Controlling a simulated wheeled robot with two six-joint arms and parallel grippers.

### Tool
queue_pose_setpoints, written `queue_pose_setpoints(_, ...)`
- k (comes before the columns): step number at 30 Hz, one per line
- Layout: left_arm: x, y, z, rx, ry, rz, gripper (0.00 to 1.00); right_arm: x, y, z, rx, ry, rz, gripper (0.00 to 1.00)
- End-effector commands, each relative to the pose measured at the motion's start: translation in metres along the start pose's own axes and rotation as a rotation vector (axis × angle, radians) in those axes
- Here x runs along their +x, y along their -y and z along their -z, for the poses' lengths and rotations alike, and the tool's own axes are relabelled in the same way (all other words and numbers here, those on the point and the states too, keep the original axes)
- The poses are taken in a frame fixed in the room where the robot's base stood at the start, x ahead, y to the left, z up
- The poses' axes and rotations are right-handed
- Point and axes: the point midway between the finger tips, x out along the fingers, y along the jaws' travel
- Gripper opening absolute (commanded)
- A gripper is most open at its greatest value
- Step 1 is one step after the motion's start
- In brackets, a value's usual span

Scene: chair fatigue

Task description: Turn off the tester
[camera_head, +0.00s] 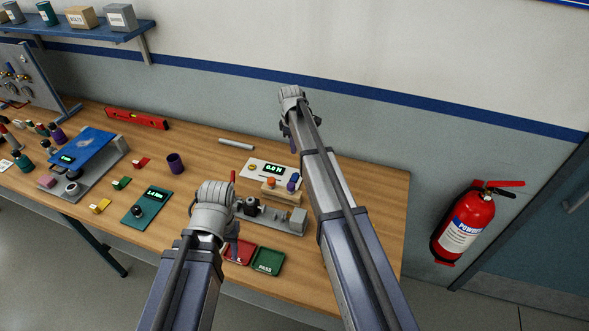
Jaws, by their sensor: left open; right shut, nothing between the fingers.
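Several devices with lit displays stand on the wooden bench, and I cannot tell which one is the tester. A white panel reading "0.0 N" (268,172) lies at the back right. A teal box with a display and a black knob (147,209) lies left of my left gripper. A blue-topped grey rig (92,146) with a small display stands at the left. My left gripper (236,226) is open near the grey fixture (285,219), its fingers partly hidden by the wrist.
Red and green "PASS" trays (267,262) lie at the front. Small coloured blocks and bottles crowd the left. A fire extinguisher (465,225) hangs right of the bench.

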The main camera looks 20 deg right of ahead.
Motion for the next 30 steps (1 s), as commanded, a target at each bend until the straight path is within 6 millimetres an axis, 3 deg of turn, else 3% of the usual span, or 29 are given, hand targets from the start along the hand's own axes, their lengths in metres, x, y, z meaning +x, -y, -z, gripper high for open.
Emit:
queue_pose_setpoints(11,0.015,-0.001,0.001,0.003,0.0,0.001,0.5,0.015,0.001,0.0,0.001,0.0,0.0,0.0)
queue_pose_setpoints(30,0.102,-0.009,0.006,0.009,0.0,0.002,0.5,0.103,0.001,0.0,0.001,0.0,0.0,0.0)
